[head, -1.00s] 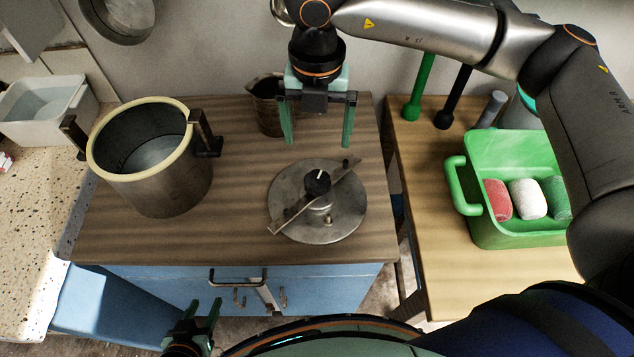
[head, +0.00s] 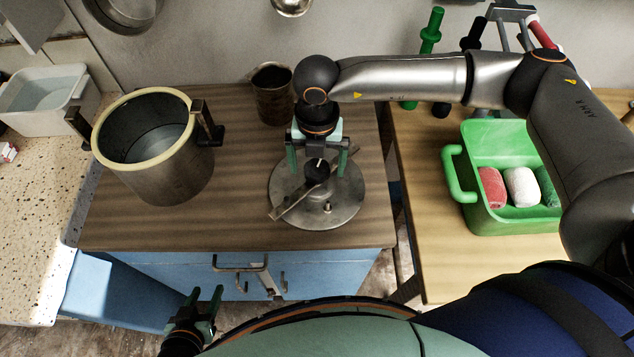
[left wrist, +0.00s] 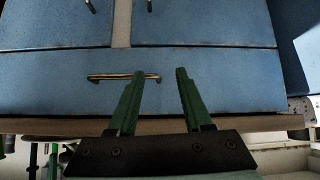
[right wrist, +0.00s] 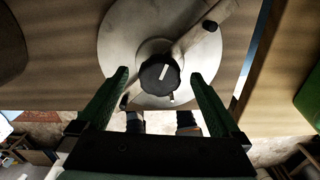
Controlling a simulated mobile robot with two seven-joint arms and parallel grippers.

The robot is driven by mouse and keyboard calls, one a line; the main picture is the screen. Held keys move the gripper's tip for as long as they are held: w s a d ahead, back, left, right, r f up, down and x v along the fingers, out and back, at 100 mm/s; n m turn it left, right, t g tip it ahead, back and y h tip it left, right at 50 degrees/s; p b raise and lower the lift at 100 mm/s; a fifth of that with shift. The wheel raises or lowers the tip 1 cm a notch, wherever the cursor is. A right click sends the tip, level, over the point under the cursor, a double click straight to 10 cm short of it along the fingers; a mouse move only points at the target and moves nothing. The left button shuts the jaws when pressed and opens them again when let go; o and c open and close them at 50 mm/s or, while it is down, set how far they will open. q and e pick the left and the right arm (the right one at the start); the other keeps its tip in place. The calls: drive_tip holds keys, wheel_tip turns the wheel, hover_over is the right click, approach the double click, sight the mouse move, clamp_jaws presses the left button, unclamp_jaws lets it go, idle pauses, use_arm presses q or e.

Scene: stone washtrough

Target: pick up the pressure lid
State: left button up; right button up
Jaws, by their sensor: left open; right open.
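The pressure lid (head: 345,205) is a round grey metal disc lying flat on the wooden top of the blue cabinet. It has a bar across it and a black knob (head: 316,171) at its centre. My right gripper (head: 317,172) is open above the lid, its fingers on either side of the knob in the head view. In the right wrist view the knob (right wrist: 160,74) shows between and beyond the open fingertips; contact cannot be told. My left gripper (head: 207,296) is open and empty, low in front of the cabinet; its fingers (left wrist: 155,75) face the blue cabinet front.
A large metal pot (head: 160,175) with a cream rim stands open at the left of the wooden top. A metal jug (head: 272,97) stands behind the lid. A green bin (head: 490,222) with coloured rolls is on the right table. Bare wood lies between pot and lid.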

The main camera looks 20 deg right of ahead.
drive_tip(key=shift+c, duration=0.2)
clamp_jaws()
idle(0.6)
drive_tip(key=shift+r, duration=0.1)
